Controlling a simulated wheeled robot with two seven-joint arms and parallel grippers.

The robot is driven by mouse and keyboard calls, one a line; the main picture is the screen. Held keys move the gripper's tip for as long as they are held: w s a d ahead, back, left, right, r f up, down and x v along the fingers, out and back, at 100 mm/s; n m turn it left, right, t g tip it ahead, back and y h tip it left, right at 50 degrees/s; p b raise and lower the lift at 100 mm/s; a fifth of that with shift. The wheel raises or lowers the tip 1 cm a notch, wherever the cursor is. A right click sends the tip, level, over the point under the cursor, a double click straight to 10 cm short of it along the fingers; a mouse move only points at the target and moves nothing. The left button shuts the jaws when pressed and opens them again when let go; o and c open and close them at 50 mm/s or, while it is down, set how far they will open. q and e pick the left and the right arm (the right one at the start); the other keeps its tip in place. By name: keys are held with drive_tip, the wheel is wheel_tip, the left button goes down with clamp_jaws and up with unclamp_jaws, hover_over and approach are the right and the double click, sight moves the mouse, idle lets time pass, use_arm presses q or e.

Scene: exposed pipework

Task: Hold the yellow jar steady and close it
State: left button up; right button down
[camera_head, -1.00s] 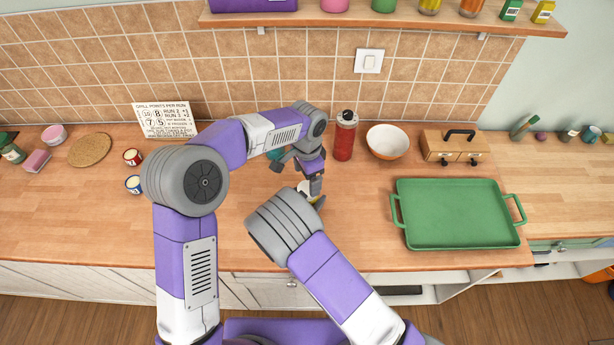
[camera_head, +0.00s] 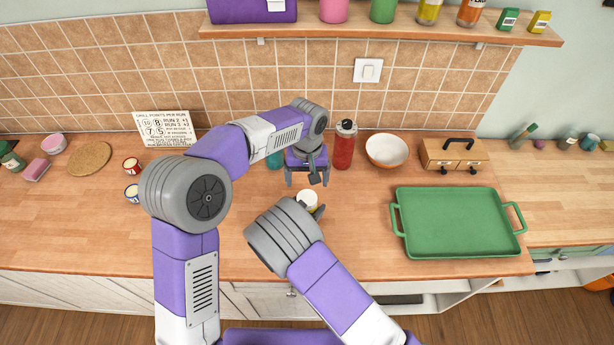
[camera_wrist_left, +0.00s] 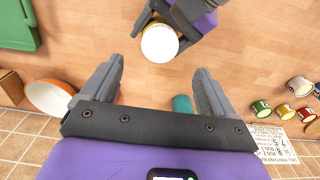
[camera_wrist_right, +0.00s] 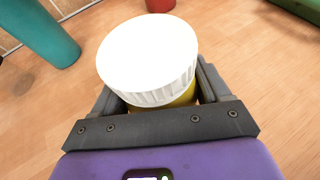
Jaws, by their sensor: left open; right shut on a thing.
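The yellow jar (camera_wrist_right: 182,97) stands between the fingers of my right gripper (camera_wrist_right: 158,88), which is shut on it. A white ribbed lid (camera_wrist_right: 148,50) sits on top of the jar and covers its mouth. I cannot tell how tightly it is on. In the head view the lid (camera_head: 307,197) shows, while my right arm hides most of the jar. My left gripper (camera_head: 307,180) is open and empty, behind the jar and apart from it. In the left wrist view the lid (camera_wrist_left: 159,43) lies beyond the open fingers.
A red bottle (camera_head: 344,146) and a teal item (camera_head: 274,160) stand behind, close to my left gripper. A white-orange bowl (camera_head: 387,150), a wooden box (camera_head: 454,153) and a green tray (camera_head: 458,222) are to the right. Small cups (camera_head: 132,165) stand left. Countertop in front of the tray is clear.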

sight(307, 198)
idle(0.3)
use_arm(q)
drive_tip(key=shift+f, duration=4)
drive_tip(key=shift+c, duration=0.2)
drive_tip(key=c, duration=1.1)
drive_tip(key=shift+o, duration=0.2)
drive_tip(key=m, duration=0.9)
drive_tip(key=shift+m, duration=0.4)
